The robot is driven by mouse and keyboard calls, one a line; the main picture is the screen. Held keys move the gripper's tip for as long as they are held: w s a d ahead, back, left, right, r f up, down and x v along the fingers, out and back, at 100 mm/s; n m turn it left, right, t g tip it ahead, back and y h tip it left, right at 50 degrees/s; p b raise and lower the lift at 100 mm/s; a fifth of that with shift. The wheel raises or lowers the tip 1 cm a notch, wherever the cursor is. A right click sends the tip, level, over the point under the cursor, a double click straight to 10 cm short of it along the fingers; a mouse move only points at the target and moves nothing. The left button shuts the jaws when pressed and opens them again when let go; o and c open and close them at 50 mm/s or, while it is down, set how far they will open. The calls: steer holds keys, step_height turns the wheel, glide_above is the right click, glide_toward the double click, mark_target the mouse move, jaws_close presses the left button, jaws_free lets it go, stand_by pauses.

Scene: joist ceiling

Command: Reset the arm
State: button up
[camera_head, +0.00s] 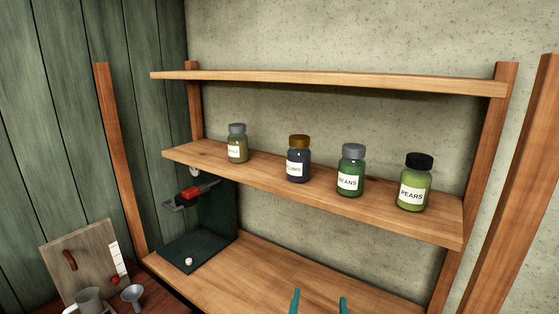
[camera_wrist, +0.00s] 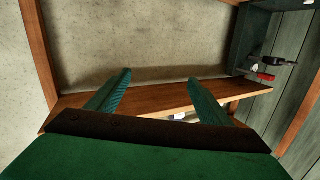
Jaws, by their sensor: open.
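My gripper (camera_head: 319,302) shows only as two teal fingertips at the bottom edge of the head view, in front of the lowest shelf board. In the wrist view my gripper (camera_wrist: 158,94) has its two green fingers wide apart with nothing between them. Behind the fingers is a wooden shelf board (camera_wrist: 155,96) and the bare plaster wall (camera_wrist: 130,40). A small pale thing shows under the board near the right finger, too small to tell. The rest of my arm is out of the head view.
Several labelled jars stand on the middle shelf (camera_head: 300,180), among them a pears jar (camera_head: 414,183) and a beans jar (camera_head: 351,171). A dark green stand with a red part (camera_head: 195,191) is at the left. A mug (camera_head: 89,300) and funnel (camera_head: 132,294) sit lower left. The top shelf (camera_head: 330,81) is empty.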

steer(key=s+a+f+n+g+y, duration=0.1)
steer(key=s+a+f, duration=0.3)
steer(key=s+f, duration=0.45)
steer(key=s+a+f+y, duration=0.1)
steer(key=s+a+f, duration=0.2)
steer(key=s+f, duration=0.55)
steer(key=s+a+f+n, duration=0.1)
steer(key=s+f, duration=0.2)
steer(key=s, duration=0.7)
steer(key=s+a+f+n+y, duration=0.1)
steer(key=s+f, duration=0.2)
steer(key=s, duration=0.6)
steer(key=shift+s+g, duration=0.3)
steer(key=shift+s, duration=0.05)
